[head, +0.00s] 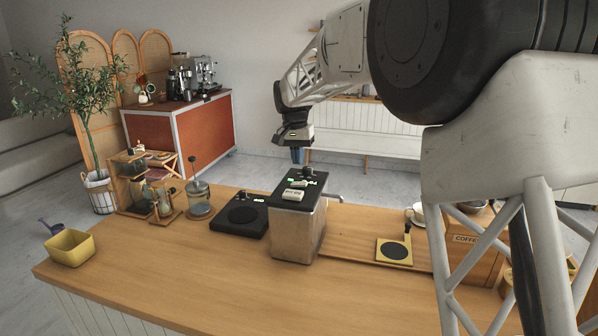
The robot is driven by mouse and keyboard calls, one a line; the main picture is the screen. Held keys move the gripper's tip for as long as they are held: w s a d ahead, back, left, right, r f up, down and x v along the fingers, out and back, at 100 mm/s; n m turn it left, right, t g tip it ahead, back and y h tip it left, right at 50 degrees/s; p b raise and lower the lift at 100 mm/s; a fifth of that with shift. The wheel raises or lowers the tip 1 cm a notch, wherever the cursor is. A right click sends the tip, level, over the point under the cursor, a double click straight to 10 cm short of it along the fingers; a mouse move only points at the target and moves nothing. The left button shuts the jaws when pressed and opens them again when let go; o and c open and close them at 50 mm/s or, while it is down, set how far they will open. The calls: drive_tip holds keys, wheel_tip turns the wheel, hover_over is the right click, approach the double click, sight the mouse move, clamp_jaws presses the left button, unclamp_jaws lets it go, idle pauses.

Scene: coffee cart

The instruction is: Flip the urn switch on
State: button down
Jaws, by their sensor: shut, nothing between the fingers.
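The urn (296,238) is a boxy metal-sided unit with a black top, standing in the middle of the wooden counter. A small pale block that looks like the switch (293,195) sits on its top; which way it is set is too small to tell. Green-lit marks and a small dark knob lie behind it. A metal spout or handle (334,198) sticks out to the right. My gripper (297,157) points down above and behind the urn's top, apart from it in the picture. Its fingers are shut and empty.
A black scale-like plate (240,215) sits left of the urn, with a glass jar (199,201) beyond. A yellow bin (71,248) stands at far left. A small yellow stand (394,252) is to the right. The front counter is clear. My arm hides part of the right side.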

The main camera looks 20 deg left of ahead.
wheel_tip(320, 180, up, 8)
drive_tip(key=shift+a+f, duration=0.15)
drive_tip(key=shift+a, duration=0.15)
idle(0.3)
drive_tip(key=s+d+t, duration=0.1)
drive_tip(key=s+d, duration=0.9)
drive_tip(key=d, duration=0.4)
drive_tip(key=s+d, duration=1)
drive_tip(key=d, duration=0.4)
drive_tip(key=s+d+f, duration=0.4)
drive_tip(key=s+d, duration=0.1)
drive_tip(key=s, duration=0.4)
drive_tip(key=s+d+f+t, duration=0.1)
drive_tip(key=s+d+f, duration=0.3)
drive_tip(key=s, duration=0.6)
drive_tip(key=s+d+f, duration=0.5)
drive_tip(key=s+d, duration=0.1)
drive_tip(key=s, duration=0.3)
drive_tip(key=shift+s+d+t+y, duration=0.15)
drive_tip(key=shift+d+t+y, duration=0.15)
drive_tip(key=shift+f, duration=0.1)
